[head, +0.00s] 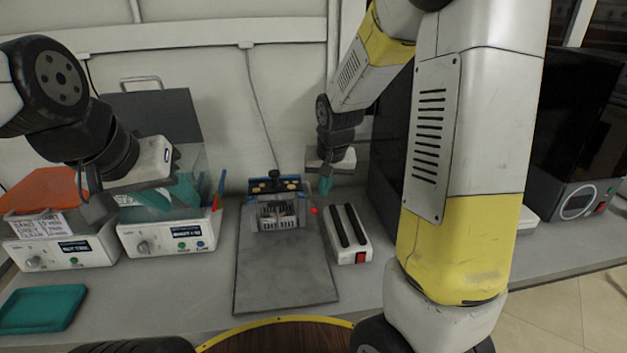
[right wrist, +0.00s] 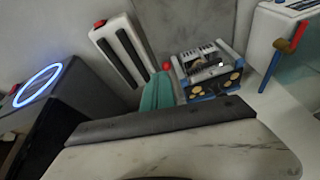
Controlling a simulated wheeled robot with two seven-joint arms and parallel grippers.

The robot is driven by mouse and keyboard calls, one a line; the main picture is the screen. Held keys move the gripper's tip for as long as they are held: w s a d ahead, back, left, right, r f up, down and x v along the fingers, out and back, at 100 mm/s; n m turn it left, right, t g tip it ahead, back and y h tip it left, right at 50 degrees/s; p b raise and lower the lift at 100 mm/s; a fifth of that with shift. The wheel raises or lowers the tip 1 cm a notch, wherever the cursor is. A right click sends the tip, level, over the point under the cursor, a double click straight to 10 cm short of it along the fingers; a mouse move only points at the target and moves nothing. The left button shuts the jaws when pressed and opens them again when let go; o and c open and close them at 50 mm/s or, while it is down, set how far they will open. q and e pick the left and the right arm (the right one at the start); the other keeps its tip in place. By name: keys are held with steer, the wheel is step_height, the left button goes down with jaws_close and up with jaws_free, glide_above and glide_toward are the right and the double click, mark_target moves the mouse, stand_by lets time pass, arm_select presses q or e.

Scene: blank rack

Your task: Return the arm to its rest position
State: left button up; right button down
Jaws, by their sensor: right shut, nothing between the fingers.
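My right arm comes down from the top of the head view. Its gripper (head: 325,185) has teal fingers and hangs just right of the blue-and-grey rack device, above the bench. In the right wrist view the teal fingers (right wrist: 157,92) are together with nothing between them. My left arm comes in from the left. Its gripper (head: 168,196) has teal fingers spread apart in front of the clear-walled bath on the left. Whether the left fingers touch the bath cannot be told.
The rack device (head: 278,212) stands on a grey mat (head: 285,278). A white block with two black bars (head: 347,236) is right of it. Two white baths (head: 62,254) (head: 170,238) stand left. A teal tray (head: 42,308) lies front left. A dark machine (head: 580,140) stands far right.

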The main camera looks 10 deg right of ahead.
steer(key=shift+r, duration=0.1)
steer(key=s+r+n+t+y, duration=0.1)
steer(key=s+r, duration=0.6)
steer(key=s, duration=0.4)
steer(key=s+r+n+t, duration=0.1)
steer(key=s+r, duration=0.6)
steer(key=s, duration=0.3)
steer(key=shift+s+r+y, duration=0.4)
steer(key=shift+d, duration=0.1)
